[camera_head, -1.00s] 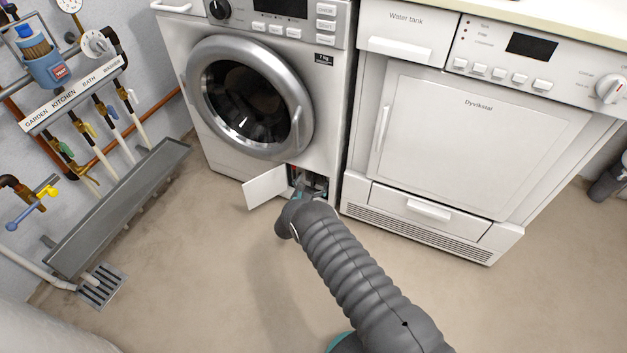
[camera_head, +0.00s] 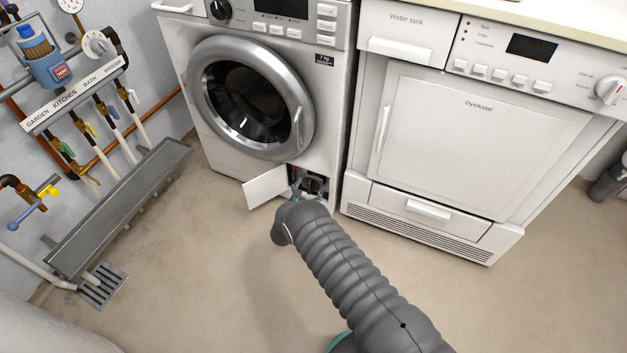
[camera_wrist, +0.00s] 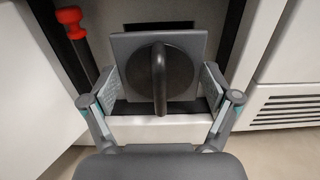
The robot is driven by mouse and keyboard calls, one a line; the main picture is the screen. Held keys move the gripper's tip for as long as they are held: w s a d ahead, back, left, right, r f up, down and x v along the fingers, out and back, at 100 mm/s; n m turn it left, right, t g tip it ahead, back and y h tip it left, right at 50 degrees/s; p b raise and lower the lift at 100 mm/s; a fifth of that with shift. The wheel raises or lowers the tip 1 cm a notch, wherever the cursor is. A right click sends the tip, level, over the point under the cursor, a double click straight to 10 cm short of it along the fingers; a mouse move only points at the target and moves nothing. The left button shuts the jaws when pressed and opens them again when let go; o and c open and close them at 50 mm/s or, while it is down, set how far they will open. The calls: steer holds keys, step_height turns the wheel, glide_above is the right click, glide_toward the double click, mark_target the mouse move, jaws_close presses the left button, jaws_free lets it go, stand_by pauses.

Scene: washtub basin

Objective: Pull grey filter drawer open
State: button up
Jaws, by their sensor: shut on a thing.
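The grey filter drawer (camera_wrist: 130,48) has a square front with a dark round recess and an upright bar handle. It sits in the opening low on the washing machine (camera_head: 225,165), where it also shows small and dark in the head view (camera_head: 314,185). My gripper (camera_wrist: 160,88) has one finger pad on each side of the drawer front and is shut on it. In the head view my wrist hides part of the opening. A dark gap shows above the drawer front, and how far it stands out is hard to tell.
A white flap (camera_head: 266,188) stands open left of the opening. A red-capped part (camera_wrist: 70,22) is just left of the drawer. The dryer (camera_head: 430,215) stands close on the right. The floor in front is clear.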

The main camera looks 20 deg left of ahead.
steer(key=s, duration=0.8)
steer(key=shift+a, duration=0.35)
steer(key=shift+s, duration=0.1)
steer(key=o, duration=1.4)
steer(key=shift+o, duration=0.2)
steer(key=s, duration=1.2)
steer(key=shift+a, duration=0.45)
